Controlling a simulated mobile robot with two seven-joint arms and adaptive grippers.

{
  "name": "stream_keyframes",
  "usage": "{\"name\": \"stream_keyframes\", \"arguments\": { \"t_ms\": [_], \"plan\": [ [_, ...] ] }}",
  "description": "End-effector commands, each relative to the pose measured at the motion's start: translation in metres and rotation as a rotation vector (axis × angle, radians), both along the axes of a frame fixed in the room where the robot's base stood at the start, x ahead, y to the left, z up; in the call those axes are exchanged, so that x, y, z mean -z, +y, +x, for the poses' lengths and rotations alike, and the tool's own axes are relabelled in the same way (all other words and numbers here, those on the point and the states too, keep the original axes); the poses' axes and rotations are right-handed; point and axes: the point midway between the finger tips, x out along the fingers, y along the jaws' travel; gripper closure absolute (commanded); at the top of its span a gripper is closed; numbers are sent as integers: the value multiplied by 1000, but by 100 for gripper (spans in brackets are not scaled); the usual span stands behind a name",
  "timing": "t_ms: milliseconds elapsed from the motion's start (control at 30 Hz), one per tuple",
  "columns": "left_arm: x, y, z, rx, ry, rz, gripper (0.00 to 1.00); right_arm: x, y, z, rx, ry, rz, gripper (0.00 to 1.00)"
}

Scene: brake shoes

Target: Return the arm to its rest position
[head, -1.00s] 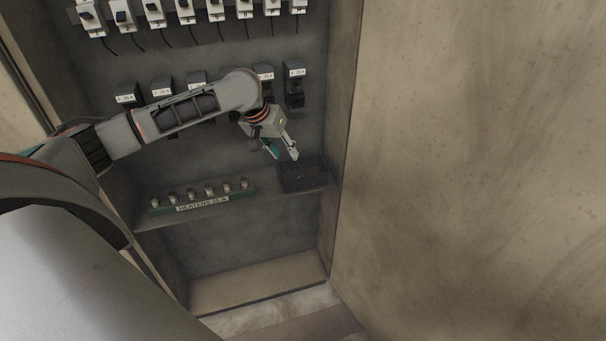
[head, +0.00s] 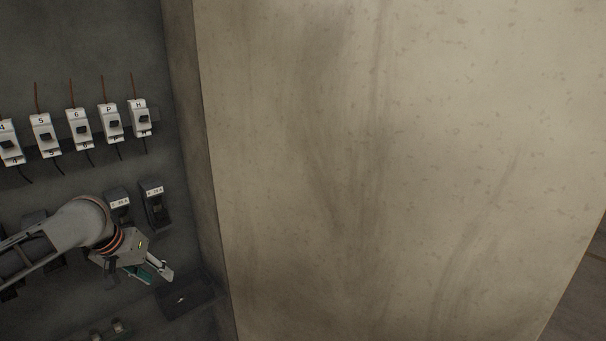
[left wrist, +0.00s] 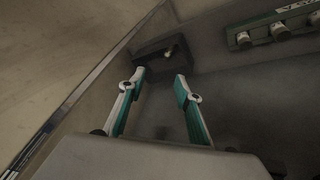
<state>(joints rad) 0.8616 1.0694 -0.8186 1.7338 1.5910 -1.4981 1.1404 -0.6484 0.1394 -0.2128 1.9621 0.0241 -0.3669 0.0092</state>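My left gripper (head: 157,276) is in front of the grey cabinet panel, at the lower left of the head view. Its arm comes in from the left edge. The two fingers, pale with green pads, stand apart with nothing between them; the left wrist view shows this gap clearly (left wrist: 160,80). The fingertips are just above and left of a small black tray (head: 196,293) in the head view. The tray also shows beyond the fingertips in the left wrist view (left wrist: 150,52), with a small pale object (left wrist: 170,50) in it. My right gripper is not in view.
White breakers (head: 80,128) with wires line the panel above the arm. Black fuse holders (head: 155,208) sit behind my gripper. A strip with several round fuses (left wrist: 280,30) lies beside the tray. A large beige panel (head: 400,150) fills the right side.

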Motion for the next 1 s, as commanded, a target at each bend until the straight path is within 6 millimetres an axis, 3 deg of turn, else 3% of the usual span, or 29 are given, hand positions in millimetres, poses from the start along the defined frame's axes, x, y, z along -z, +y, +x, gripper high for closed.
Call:
{"name": "stream_keyframes", "arguments": {
  "t_ms": [33,300,400,600,800,1000],
  "plan": [
    [20,-18,-2,37,-1,-7,66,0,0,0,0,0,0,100],
    [122,-127,-22,269,-142,-48,66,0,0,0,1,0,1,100],
    [152,-164,-39,330,-208,-66,66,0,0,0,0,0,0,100],
    [200,-218,-84,399,-346,-81,66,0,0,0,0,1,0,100],
    [232,-245,-139,410,-469,-37,66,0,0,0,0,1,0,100],
    [255,-243,-203,401,-550,82,66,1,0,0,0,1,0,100]
  ]
}}
